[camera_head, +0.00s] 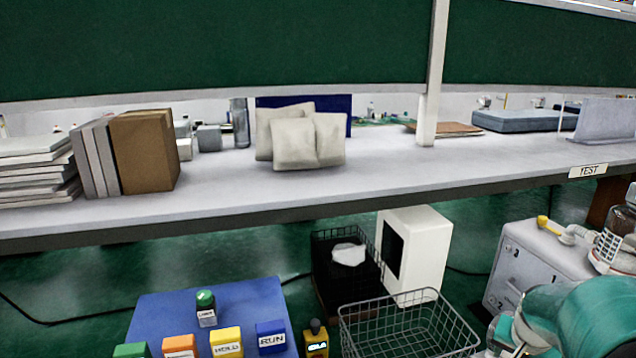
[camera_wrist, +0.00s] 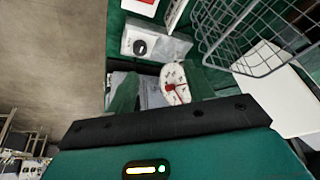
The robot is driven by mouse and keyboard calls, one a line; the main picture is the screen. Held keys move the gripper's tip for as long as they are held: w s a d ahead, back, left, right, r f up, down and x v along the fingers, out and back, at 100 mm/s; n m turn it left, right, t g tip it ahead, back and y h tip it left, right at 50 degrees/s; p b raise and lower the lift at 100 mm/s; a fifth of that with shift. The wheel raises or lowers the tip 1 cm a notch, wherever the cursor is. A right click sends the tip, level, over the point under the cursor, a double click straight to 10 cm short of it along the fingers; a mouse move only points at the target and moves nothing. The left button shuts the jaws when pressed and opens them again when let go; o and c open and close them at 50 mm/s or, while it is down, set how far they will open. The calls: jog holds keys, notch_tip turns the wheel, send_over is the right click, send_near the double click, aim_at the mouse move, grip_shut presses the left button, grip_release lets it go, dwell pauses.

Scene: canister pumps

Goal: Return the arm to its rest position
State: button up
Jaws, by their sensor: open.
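My gripper (camera_wrist: 163,84) shows in the wrist view as two dark green fingers standing apart beyond a black bar. The fingers are open, with nothing visibly gripped. A white round dial with a red needle (camera_wrist: 172,86) shows between them; it appears to lie beyond the fingertips, though the distance is unclear. In the head view, my teal arm (camera_head: 590,315) is at the lower right corner, beside a white cabinet; its gripper end is not visible there.
An empty wire basket (camera_head: 405,325) stands at the lower middle, and it also shows in the wrist view (camera_wrist: 262,35). A blue mat (camera_head: 165,310) holds labelled blocks. A long shelf (camera_head: 380,175) crosses above.

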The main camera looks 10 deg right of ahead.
jog(key=a+r+n+t+y, duration=0.1)
jog(key=a+r+n, duration=0.25)
jog(key=a, duration=0.55)
jog(key=a+r+n+t+y, duration=0.15)
jog(key=a+r, duration=0.25)
jog(key=a, duration=0.5)
jog(key=s+a+r+n, duration=0.1)
jog(key=s+a+n, duration=0.1)
jog(key=a, duration=0.5)
jog(key=s+a+r+n, duration=0.2)
jog(key=s+a+n, duration=0.1)
jog(key=s+a, duration=0.2)
jog(key=shift+a, duration=0.85)
jog(key=shift+r+y, duration=0.1)
jog(key=shift+y, duration=0.15)
